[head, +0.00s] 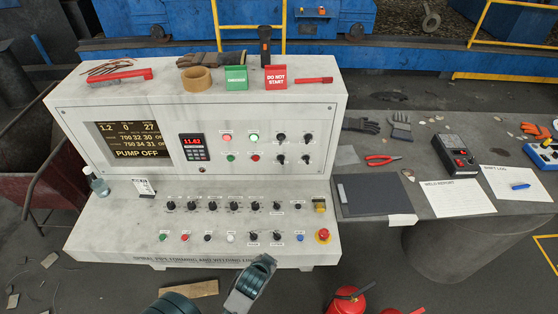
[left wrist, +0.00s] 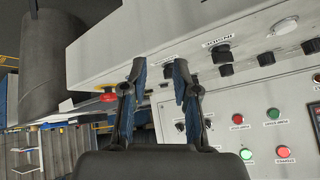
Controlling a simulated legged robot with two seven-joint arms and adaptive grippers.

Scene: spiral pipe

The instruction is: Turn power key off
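A light grey control console (head: 110,215) stands ahead; its screen (head: 132,139) reads PUMP OFF. A small yellow-marked fitting (head: 319,204) sits at the right end of the sloped panel, above a red emergency stop (head: 322,236). The labels are too small to tell which control is the power key. My left arm (head: 250,285) shows at the bottom middle of the head view, with no clear fingertips. In the left wrist view my left gripper (left wrist: 157,75) is open, its two fingers apart with nothing between them, over the console. My right gripper is not in view.
Black knobs (head: 234,205) and coloured buttons (head: 185,237) line the sloped panel. A keypad (head: 193,147) is on the upright panel. Gloves, a red OFF-type tag (head: 276,77) and tape (head: 197,79) lie on top. A side table holds a clipboard (head: 375,193) and papers (head: 457,197).

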